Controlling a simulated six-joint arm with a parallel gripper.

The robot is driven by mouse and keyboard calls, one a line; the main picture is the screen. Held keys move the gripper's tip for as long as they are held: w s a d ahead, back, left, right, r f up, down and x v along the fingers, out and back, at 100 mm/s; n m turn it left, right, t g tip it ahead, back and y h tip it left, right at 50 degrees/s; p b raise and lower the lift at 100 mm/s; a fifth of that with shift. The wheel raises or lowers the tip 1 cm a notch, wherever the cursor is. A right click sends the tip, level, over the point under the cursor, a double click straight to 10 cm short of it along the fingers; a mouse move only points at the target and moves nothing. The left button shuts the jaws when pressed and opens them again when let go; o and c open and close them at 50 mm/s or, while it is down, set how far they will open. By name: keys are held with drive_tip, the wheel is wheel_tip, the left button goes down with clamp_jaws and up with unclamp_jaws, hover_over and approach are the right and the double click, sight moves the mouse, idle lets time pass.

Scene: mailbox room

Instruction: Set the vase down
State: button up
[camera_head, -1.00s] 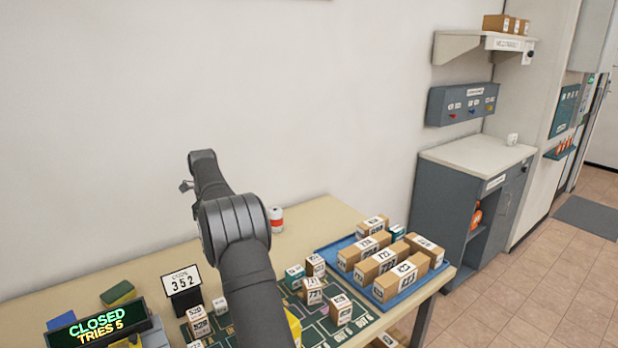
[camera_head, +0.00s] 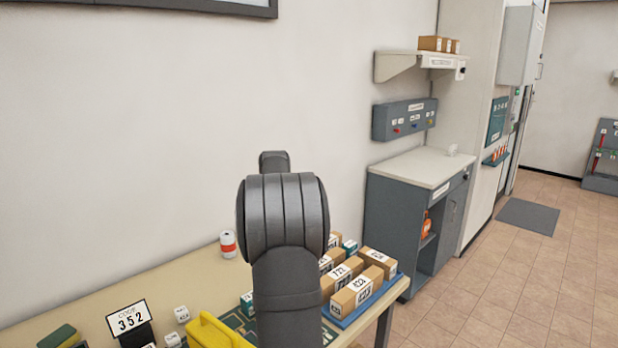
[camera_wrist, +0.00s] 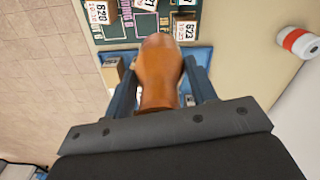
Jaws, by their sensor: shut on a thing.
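An orange-brown vase (camera_wrist: 158,68) shows in the wrist view, held between the two dark fingers of my gripper (camera_wrist: 162,88). The gripper is shut on it, and it appears to be above the blue tray end of the table. The vase hides part of the tray. In the head view my arm blocks the sight of the gripper, and I cannot see the vase there. From these views I cannot tell whether the vase touches anything below.
The blue tray (camera_wrist: 205,56) holds several cardboard boxes (camera_head: 350,290). A green mat (camera_wrist: 113,32) with small labelled boxes lies beside it. A red-and-white can (camera_head: 228,243) stands near the wall. A grey cabinet (camera_head: 397,215) has a mostly clear top (camera_head: 415,166).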

drive_tip(key=s+d+r+n, duration=0.1)
drive_tip(key=s+d+n, duration=0.2)
drive_tip(key=d, duration=0.4)
drive_tip(key=s+d+r+n, duration=0.1)
drive_tip(key=s+d+n, duration=0.2)
drive_tip(key=s+d, duration=0.2)
drive_tip(key=d, duration=0.3)
drive_tip(key=shift+d+n, duration=0.25)
drive_tip(key=shift+n, duration=0.05)
drive_tip(key=s+a+f+m, duration=0.4)
drive_tip(key=s+a+f, duration=0.4)
drive_tip(key=s, duration=0.1)
drive_tip(key=shift+w+a+f, duration=0.55)
drive_tip(key=shift+a+f, duration=1.25)
drive_tip(key=shift+f, duration=0.05)
drive_tip(key=shift+w+a+f, duration=0.55)
drive_tip(key=shift+a+f, duration=1.3)
drive_tip(key=shift+f, duration=0.05)
drive_tip(key=shift+w+a+f, duration=0.55)
drive_tip(key=shift+a+f, duration=1.25)
drive_tip(key=shift+f, duration=0.05)
drive_tip(key=shift+f, duration=0.1)
drive_tip(key=o, duration=1.1)
